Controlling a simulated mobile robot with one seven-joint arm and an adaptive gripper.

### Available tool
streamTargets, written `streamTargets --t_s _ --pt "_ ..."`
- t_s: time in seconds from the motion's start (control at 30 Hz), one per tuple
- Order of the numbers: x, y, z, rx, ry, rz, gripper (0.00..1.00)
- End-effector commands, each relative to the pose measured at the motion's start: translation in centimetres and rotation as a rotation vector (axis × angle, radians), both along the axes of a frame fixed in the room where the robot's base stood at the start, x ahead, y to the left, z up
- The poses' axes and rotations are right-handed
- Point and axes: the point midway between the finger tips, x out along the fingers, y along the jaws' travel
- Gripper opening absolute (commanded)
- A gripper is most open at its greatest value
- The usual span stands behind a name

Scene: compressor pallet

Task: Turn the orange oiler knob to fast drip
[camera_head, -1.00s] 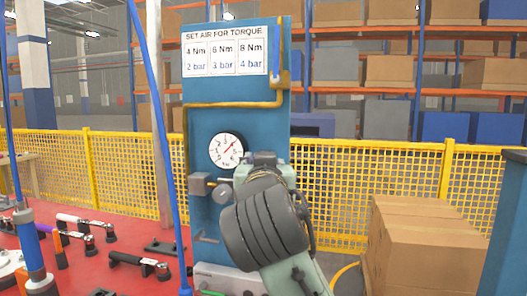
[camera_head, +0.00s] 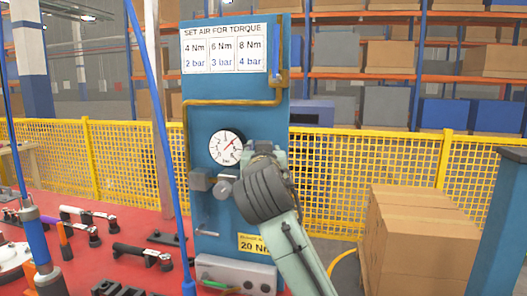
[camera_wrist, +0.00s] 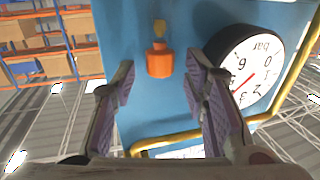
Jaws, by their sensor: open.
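The orange oiler knob (camera_wrist: 159,60) is on the blue panel (camera_wrist: 140,100) in the wrist view, with a small yellowish part at its far end. My gripper (camera_wrist: 162,84) is open, with one purple-padded finger to the left of the knob and one to the right. Gaps show between the knob and both fingers; neither visibly holds it. The pressure gauge (camera_wrist: 243,65) is beside and partly behind the right finger. In the head view my dark wrist (camera_head: 265,190) is in front of the panel, and the knob is hidden there.
The head view shows the gauge (camera_head: 226,147), a grey fitting (camera_head: 201,180) and a yellow pipe (camera_head: 235,103) close to my wrist. A blue hose (camera_head: 160,120) hangs at the left. Tools lie on the red table (camera_head: 85,265). Cardboard boxes (camera_head: 425,240) stand at the right.

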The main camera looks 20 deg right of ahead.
Motion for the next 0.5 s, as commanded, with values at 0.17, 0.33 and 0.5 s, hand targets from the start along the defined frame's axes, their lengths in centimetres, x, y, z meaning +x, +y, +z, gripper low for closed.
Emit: streamTargets --t_s 0.17,0.33,0.5 --pt "-0.03 0.0 0.0 0.0 0.0 0.0 0.33" --pt "-0.04 0.0 0.01 0.0 0.0 0.0 0.21" --pt "-0.04 -0.01 0.01 0.0 0.0 0.0 0.1"
